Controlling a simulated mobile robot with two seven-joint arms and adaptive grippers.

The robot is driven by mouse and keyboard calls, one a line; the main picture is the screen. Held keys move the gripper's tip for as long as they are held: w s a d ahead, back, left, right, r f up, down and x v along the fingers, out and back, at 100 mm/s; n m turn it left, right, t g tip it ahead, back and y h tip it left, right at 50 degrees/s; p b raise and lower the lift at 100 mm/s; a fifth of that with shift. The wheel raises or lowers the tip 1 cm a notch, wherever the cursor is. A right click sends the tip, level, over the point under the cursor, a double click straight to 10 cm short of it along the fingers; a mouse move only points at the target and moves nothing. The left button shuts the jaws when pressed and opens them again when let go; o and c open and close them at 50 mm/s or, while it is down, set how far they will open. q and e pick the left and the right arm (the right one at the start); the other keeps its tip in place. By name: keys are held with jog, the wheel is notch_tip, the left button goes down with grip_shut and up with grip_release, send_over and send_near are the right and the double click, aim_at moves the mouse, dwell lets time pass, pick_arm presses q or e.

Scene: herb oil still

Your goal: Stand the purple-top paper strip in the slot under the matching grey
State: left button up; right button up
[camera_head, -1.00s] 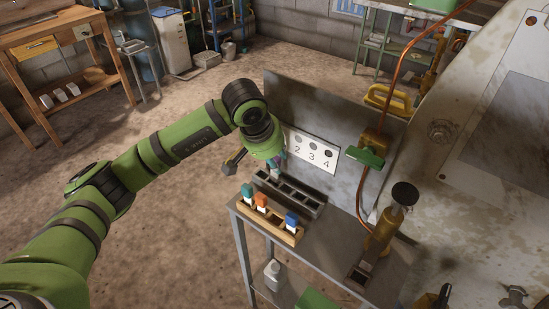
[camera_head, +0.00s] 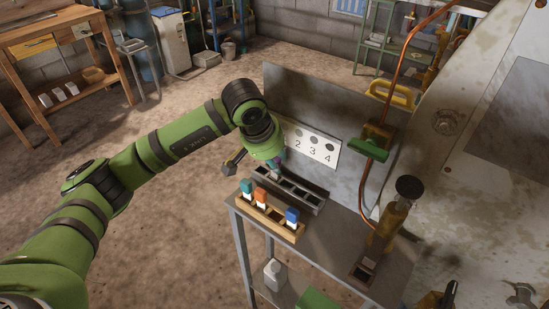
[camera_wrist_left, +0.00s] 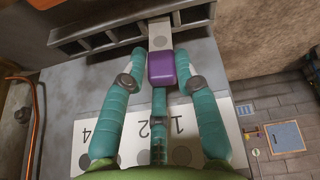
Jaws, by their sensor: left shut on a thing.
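In the left wrist view the teal fingers (camera_wrist_left: 160,75) close around the purple top (camera_wrist_left: 161,68). The pale strip with a grey dot (camera_wrist_left: 159,36) reaches over the rack (camera_wrist_left: 98,41). I cannot tell whether its foot is inside a slot. Behind the rack, a white card (camera_head: 313,146) shows numbers 2, 3 and 4 under circles of different greys. The gripper hides the card's left end. My right gripper is not in view.
A wooden holder (camera_head: 284,232) in front of the rack carries teal-top (camera_head: 246,188), orange-top (camera_head: 261,198) and blue-top (camera_head: 292,216) strips. A grey metal panel (camera_head: 300,100) stands behind the rack. Copper pipe (camera_head: 388,105) and a brass burner-like stand (camera_head: 392,222) stand to the right.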

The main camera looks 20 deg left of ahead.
pick_arm(q)
jog(key=shift+f+b, duration=0.3)
jog(key=shift+f, duration=0.15)
jog(key=o, duration=1.2)
jog(key=shift+c, duration=0.2)
